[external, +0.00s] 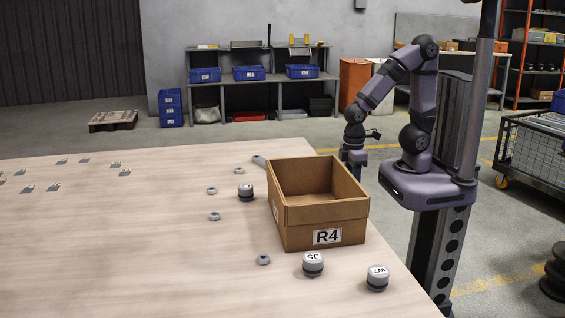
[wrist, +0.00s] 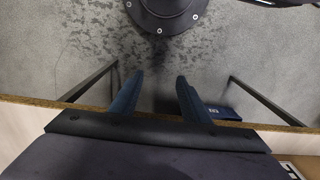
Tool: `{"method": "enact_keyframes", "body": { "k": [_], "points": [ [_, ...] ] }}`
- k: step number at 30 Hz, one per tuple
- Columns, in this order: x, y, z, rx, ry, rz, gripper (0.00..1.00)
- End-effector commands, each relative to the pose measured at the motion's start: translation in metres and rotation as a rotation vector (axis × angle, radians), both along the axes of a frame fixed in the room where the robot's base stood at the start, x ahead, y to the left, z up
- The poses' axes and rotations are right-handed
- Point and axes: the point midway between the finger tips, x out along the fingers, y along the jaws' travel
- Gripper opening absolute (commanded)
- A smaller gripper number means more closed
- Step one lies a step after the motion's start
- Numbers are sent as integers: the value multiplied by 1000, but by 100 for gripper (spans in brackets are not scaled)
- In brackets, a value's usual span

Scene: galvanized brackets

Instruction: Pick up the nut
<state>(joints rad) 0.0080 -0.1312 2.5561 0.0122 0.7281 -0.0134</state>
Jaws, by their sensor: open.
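Three grey nuts lie apart on the pale wooden table (external: 130,235) in the external view. One nut (external: 211,190) is farthest back, one nut (external: 214,216) is in the middle, and one nut (external: 263,260) is nearer the front, left of the cardboard box. My gripper (external: 354,163) hangs beyond the table's far right edge, behind the box and well away from the nuts. In the wrist view, my gripper (wrist: 158,95) has its two dark fingers apart with nothing between them. No nut shows in the wrist view.
An open cardboard box (external: 290,214) marked R4 stands between my arm and the nuts. Lidded round pieces stand by it: one (external: 246,192) at its left, two (external: 313,264) (external: 377,278) in front. Several small brackets (external: 55,187) lie at the left. The table's front left is clear.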

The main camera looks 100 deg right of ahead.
Motion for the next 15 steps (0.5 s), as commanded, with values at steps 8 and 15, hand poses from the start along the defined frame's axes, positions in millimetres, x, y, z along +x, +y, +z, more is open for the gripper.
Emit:
{"method": "enact_keyframes", "body": {
  "k": [8,15],
  "points": [
    [-17,10,18,211,177,-92,42],
    [-7,34,55,552,238,-155,42]
  ]
}}
